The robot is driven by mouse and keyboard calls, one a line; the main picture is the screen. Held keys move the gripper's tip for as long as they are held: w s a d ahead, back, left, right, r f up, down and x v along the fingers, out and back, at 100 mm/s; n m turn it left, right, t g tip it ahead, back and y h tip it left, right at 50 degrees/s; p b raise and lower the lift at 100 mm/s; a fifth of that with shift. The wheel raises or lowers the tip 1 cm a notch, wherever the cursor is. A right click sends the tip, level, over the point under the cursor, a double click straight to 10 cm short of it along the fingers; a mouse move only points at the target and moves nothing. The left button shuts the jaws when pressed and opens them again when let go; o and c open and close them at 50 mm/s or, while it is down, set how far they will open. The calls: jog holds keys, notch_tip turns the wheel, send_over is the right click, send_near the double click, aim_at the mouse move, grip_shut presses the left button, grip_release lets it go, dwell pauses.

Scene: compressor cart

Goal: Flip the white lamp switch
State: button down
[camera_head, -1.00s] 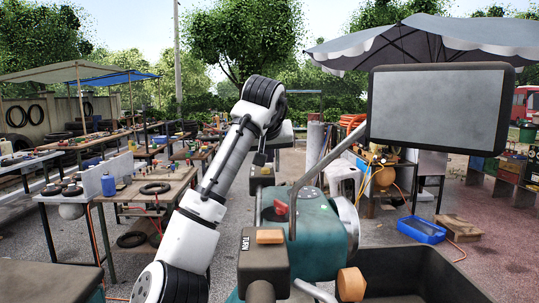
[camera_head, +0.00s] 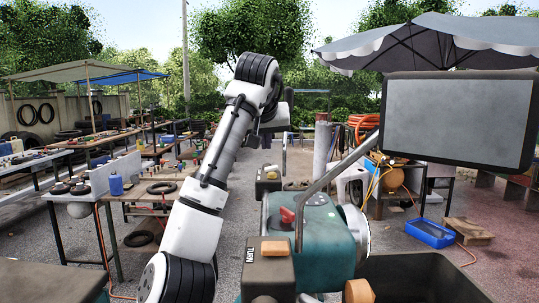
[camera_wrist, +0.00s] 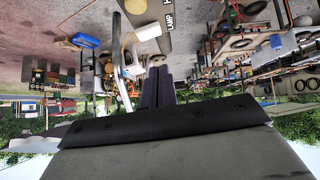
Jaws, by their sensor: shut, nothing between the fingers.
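In the wrist view, which is upside down, a dark box (camera_wrist: 168,42) bears a LAMP label at the top middle. A white rounded part (camera_wrist: 144,30) sits beside it; I cannot tell whether this is the lamp switch. My gripper's two dark fingers (camera_wrist: 158,84) are shut together, empty, and point toward this area with a visible gap in the picture. In the head view, my gripper is mostly hidden behind my wrist. A small dark box with a yellowish top (camera_head: 268,180) stands below it, behind the teal machine. No LAMP label is legible there.
The teal machine (camera_head: 330,240) with a red knob (camera_head: 287,215) and a bent metal handle (camera_head: 330,172) stands close. A dark box marked TURN with an orange block (camera_head: 274,248) is at the front. A grey screen (camera_head: 458,122) hangs at right. Cluttered tables stand left.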

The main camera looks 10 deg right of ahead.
jog(key=b+v, duration=0.1)
jog(key=v, duration=0.8)
jog(key=shift+s+b, duration=0.2)
jog(key=shift+b, duration=0.2)
jog(key=shift+r, duration=0.1)
